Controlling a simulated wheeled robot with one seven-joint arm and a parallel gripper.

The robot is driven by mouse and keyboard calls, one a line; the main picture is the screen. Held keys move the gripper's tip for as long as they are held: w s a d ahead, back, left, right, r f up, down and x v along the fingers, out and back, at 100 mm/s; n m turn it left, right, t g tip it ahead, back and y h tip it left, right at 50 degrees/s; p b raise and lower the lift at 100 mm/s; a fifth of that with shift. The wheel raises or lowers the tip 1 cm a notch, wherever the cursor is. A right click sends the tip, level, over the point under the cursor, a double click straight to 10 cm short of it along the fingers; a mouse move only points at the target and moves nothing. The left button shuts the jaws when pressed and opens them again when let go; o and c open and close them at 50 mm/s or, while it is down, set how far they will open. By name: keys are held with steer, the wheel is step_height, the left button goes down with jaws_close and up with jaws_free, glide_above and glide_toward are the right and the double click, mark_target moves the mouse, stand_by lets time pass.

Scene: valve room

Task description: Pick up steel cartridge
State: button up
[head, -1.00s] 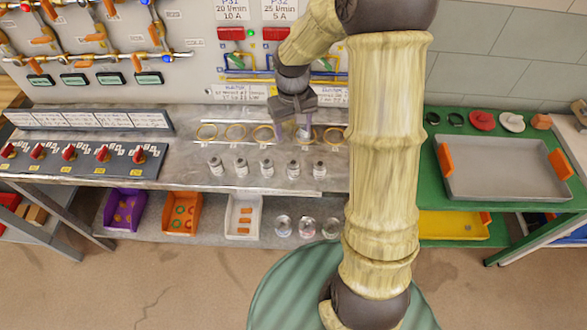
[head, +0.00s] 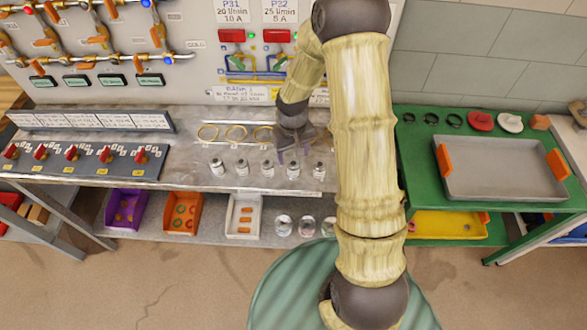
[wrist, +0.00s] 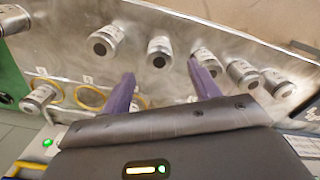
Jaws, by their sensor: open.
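Several small steel cartridges with pale labels and dark centres stand in a row on the metal bench, including one at the left (head: 217,168), one in the middle (head: 267,169) and one at the right (head: 319,171). My gripper (head: 293,150) is over the bench at the right part of this row. In the wrist view, my gripper (wrist: 162,71) is open, with two purple fingers and nothing between them. One steel cartridge (wrist: 160,52) shows just beyond the fingertips, apart from them. Another cartridge (wrist: 38,98) is by a yellow ring at left. My arm hides part of the bench.
Yellow rings (head: 236,133) lie behind the row. A knob panel (head: 85,160) covers the bench's left. Purple (head: 126,207), orange (head: 182,213) and white (head: 244,215) bins sit on the lower shelf. A grey tray (head: 500,188) is on the green table at right.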

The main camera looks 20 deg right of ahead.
mark_target(293, 163)
steer(key=shift+f, duration=1)
steer(key=shift+f, duration=0.15)
steer(key=shift+f+p, duration=0.95)
steer(key=shift+f, duration=1.5)
steer(key=shift+s, duration=0.1)
steer(key=c, duration=1.2)
steer(key=shift+r, duration=0.1)
step_height(293, 163, up, 10)
steer(key=shift+f+b, duration=0.1)
steer(key=shift+b, duration=0.8)
